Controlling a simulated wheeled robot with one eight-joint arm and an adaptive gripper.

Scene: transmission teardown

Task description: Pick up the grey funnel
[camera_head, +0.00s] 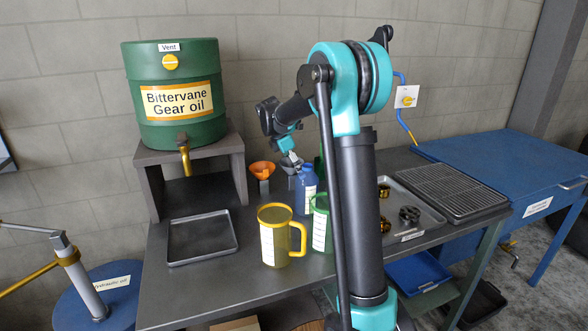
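The grey funnel (288,169) stands toward the back of the dark workbench, just right of an orange funnel (262,170). It is partly hidden by the blue bottle in front of it. My gripper (293,160) points down at the grey funnel's rim, at or just above it. The fingers are too small to tell whether they touch the funnel or are closed.
A blue bottle (307,188), a yellow jug (274,235) and a green jug (321,222) stand close in front. A green oil drum (174,95) sits on a stand at left. An empty tray (202,238) and a parts tray (432,212) flank them.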

